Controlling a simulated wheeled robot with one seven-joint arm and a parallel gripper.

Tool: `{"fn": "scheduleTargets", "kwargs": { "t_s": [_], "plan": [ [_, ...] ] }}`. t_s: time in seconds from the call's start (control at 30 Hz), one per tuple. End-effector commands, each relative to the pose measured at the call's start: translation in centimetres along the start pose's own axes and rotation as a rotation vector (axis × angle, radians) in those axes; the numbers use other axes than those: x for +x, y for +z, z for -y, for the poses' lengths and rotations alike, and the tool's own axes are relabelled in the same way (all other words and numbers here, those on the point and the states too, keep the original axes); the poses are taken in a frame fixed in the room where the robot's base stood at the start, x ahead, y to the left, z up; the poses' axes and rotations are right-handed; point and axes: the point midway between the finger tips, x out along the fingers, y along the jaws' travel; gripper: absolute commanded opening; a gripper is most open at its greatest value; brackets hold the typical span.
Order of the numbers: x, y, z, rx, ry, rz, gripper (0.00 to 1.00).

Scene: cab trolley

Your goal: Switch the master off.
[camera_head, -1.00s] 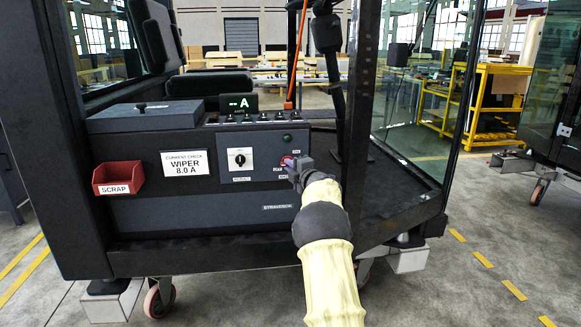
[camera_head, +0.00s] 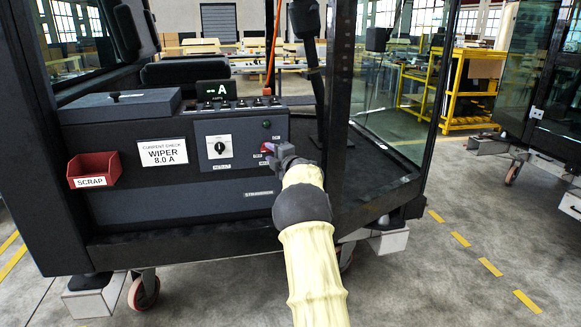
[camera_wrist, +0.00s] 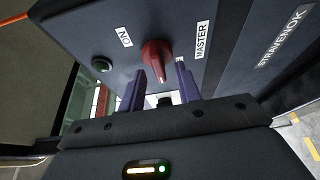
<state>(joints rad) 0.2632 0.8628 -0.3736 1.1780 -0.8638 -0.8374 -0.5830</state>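The red master knob (camera_wrist: 156,58) sits on the dark control panel, between the ON label (camera_wrist: 124,37) and the MASTER label (camera_wrist: 201,40) in the wrist view. Its grip points down toward my gripper. My gripper (camera_wrist: 162,80) has its two purple-grey fingers apart, one on each side of the knob's grip, with gaps visible; whether they touch it is hard to tell. In the head view my gripper (camera_head: 276,152) is at the right end of the control panel (camera_head: 200,185), mostly covering the knob.
A rotary selector (camera_head: 219,147) and a row of toggle switches (camera_head: 238,104) lie left of and above the knob. A display (camera_head: 213,89) shows "A". A red scrap bin (camera_head: 93,168) hangs at left. A dark cab post (camera_head: 340,110) stands close right of my gripper.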

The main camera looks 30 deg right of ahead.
Motion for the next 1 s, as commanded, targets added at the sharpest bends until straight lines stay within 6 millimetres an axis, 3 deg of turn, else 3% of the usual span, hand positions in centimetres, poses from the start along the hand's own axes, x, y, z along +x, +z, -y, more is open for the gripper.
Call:
{"fn": "scheduleTargets", "kwargs": {
  "t_s": [0.47,1.0],
  "plan": [
    [-6.3,0.0,0.0,0.002,0.000,0.002,0.34],
    [-15.2,0.0,0.1,0.001,0.000,0.001,0.34]
  ]
}}
